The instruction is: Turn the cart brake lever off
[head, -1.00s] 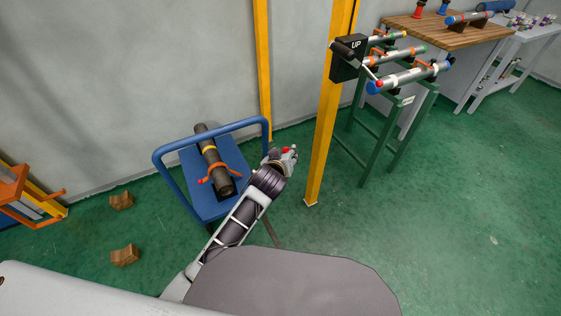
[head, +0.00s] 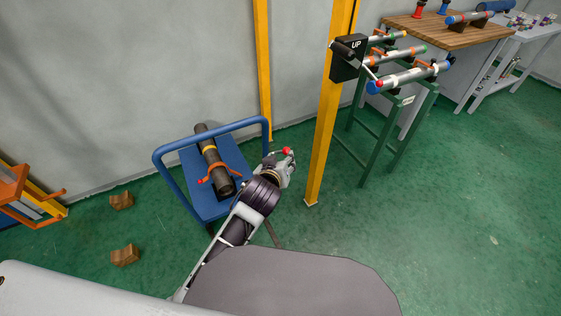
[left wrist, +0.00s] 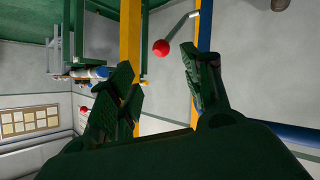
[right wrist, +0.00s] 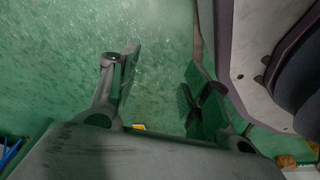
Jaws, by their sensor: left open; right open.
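The blue cart (head: 236,168) stands by the wall, with a dark pipe (head: 215,160) on its deck. The brake lever, a grey rod with a red ball (left wrist: 161,47), shows in the left wrist view beside the cart's blue tube (left wrist: 203,35). The red ball also shows in the head view (head: 288,151) at my left gripper (head: 286,166). In the left wrist view my left gripper (left wrist: 160,75) is open, with the ball ahead between its fingers, no grip on it. My right gripper (right wrist: 155,85) is open and empty over green floor, out of the head view.
A yellow post (head: 326,140) with a black "UP" box (head: 349,60) and crank stands right of the cart. A green rack (head: 383,130) holds pipes behind it. Wooden blocks (head: 123,201) lie on the floor at left. The floor at right is clear.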

